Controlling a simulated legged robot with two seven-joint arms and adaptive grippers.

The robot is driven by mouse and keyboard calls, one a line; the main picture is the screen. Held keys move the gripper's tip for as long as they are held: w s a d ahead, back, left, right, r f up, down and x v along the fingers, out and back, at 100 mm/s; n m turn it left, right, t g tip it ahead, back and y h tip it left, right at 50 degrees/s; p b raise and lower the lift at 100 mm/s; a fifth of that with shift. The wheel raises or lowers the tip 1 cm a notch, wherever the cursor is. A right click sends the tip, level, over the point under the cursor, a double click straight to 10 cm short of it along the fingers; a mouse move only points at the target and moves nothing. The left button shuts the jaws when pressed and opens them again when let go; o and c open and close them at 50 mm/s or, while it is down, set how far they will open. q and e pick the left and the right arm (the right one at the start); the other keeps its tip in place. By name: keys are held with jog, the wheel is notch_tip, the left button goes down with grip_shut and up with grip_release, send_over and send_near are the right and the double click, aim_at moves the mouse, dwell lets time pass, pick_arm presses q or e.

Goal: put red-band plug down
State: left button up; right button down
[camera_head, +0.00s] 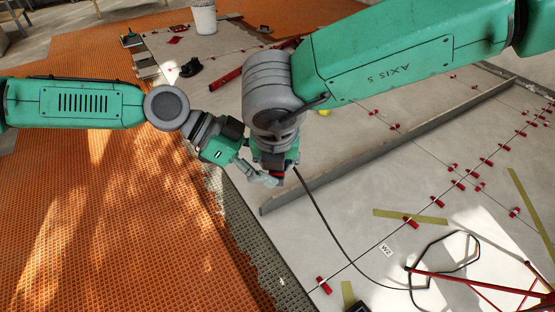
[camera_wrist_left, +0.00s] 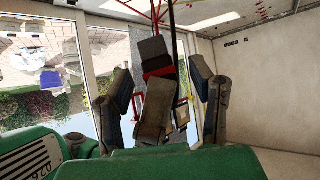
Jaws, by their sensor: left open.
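The red-band plug (camera_wrist_left: 158,72) shows in the left wrist view as a dark block with a red band and a grey lower part. It lies between the spread fingers of my left gripper (camera_wrist_left: 163,78), with gaps visible on both sides. In the head view, my left gripper (camera_head: 257,175) is beside the end of my right arm, where a small dark and red piece (camera_head: 277,173) shows. My right gripper (camera_head: 275,154) is mostly hidden under its wrist, so its jaws cannot be made out.
A black cable (camera_head: 325,220) runs from near the grippers to a red-framed stand (camera_head: 480,278). A long grey straightedge (camera_head: 400,140) lies across the pale tiles, among several red clips (camera_head: 411,221). Orange matting (camera_head: 90,220) covers the left. A white bucket (camera_head: 204,17) stands at the back.

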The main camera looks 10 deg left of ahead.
pick_arm(q)
jog(key=v, duration=1)
jog(key=s+d+f+n+g, duration=0.1)
jog(key=s+d+f+n, duration=0.25)
jog(key=f, duration=0.25)
jog(key=s+d+f+n+g, duration=0.1)
jog(key=s+d+f+n, duration=0.15)
jog(key=d+f, duration=0.25)
jog(key=s+f+n+y, duration=0.3)
jog(key=s+f+n, duration=0.1)
jog(key=s+f, duration=0.6)
jog(key=s+a+f+n+y, duration=0.3)
jog(key=s+a+f+n, duration=0.1)
jog(key=s+a+f, duration=0.35)
jog(key=s+a+n+t+y, duration=0.1)
jog(key=a+y, duration=0.4)
jog(key=a, duration=0.8)
jog(key=shift+s+f+n+t, duration=0.3)
jog(key=shift+f+n+t, duration=0.15)
jog(key=shift+n, duration=0.45)
